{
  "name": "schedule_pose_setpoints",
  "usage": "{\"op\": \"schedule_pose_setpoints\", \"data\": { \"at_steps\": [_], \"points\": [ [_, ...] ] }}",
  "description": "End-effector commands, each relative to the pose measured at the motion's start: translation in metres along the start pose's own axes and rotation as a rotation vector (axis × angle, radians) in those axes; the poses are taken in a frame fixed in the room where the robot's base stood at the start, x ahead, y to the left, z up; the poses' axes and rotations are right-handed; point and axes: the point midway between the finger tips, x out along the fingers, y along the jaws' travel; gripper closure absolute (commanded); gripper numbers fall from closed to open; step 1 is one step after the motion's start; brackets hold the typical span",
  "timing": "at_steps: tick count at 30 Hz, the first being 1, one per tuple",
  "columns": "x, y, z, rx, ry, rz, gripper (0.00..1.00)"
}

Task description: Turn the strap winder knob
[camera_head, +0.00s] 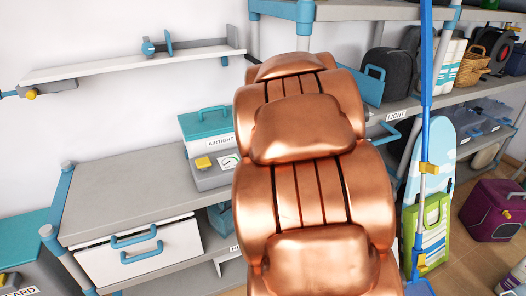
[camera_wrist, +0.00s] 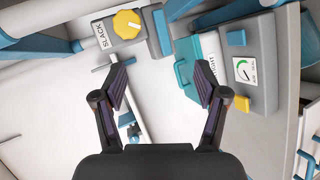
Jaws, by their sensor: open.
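A yellow round knob (camera_wrist: 127,23) with a pointer mark sits on a grey housing at the top of the wrist view, beside a label reading SLACK (camera_wrist: 102,35). A grey wall unit with a yellow knob (camera_head: 31,94) shows at the far left of the head view; it looks like the same one. My gripper (camera_wrist: 160,78) is open and empty. Its fingertips are apart from the knob, which lies above and left of centre between them in the wrist view. In the head view my copper-coloured arm hides the gripper.
A teal AIRTIGHT box (camera_head: 205,122) and a grey gauge box (camera_head: 228,175) with a yellow button stand on the grey workbench (camera_head: 120,190). A white drawer (camera_head: 140,250) with blue handles is below. A blue pole (camera_head: 425,100) and loaded shelves are at right.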

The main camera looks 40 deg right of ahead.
Motion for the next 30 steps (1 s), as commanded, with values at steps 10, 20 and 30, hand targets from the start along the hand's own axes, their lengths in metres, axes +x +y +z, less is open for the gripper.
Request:
{"op": "schedule_pose_setpoints", "data": {
  "at_steps": [10, 20, 30],
  "points": [
    [-0.039, -0.038, -0.018, 0.180, -0.072, -0.150, 0.28],
    [-0.074, -0.073, -0.031, 0.308, -0.133, -0.278, 0.28],
    [-0.110, -0.107, -0.043, 0.405, -0.191, -0.398, 0.28]
  ]
}}
